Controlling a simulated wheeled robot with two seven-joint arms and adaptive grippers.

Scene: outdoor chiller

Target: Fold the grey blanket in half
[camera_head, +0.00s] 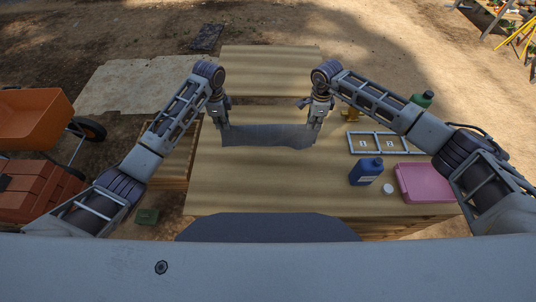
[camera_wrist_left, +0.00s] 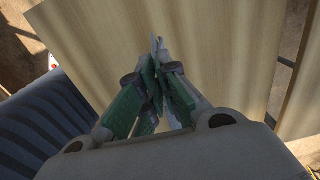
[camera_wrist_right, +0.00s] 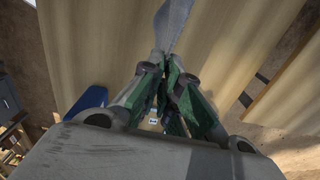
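The grey blanket (camera_head: 268,135) hangs stretched between my two grippers over the middle of the wooden table. Its lower edge is close to the tabletop; I cannot tell whether it touches. My left gripper (camera_head: 224,122) is shut on the blanket's left end. In the left wrist view its green-padded fingers (camera_wrist_left: 158,75) are closed with a thin strip of cloth between them. My right gripper (camera_head: 315,124) is shut on the right end. In the right wrist view its fingers (camera_wrist_right: 162,68) are closed, with the blanket (camera_wrist_right: 172,22) running away from the tips.
The table (camera_head: 250,185) is bare in front of the blanket. On its right are a frame with numbered cards (camera_head: 378,143), a blue bottle (camera_head: 366,172), a white cap (camera_head: 388,188) and a pink tray (camera_head: 426,182). An orange wheelbarrow (camera_head: 35,118) stands left, off the table.

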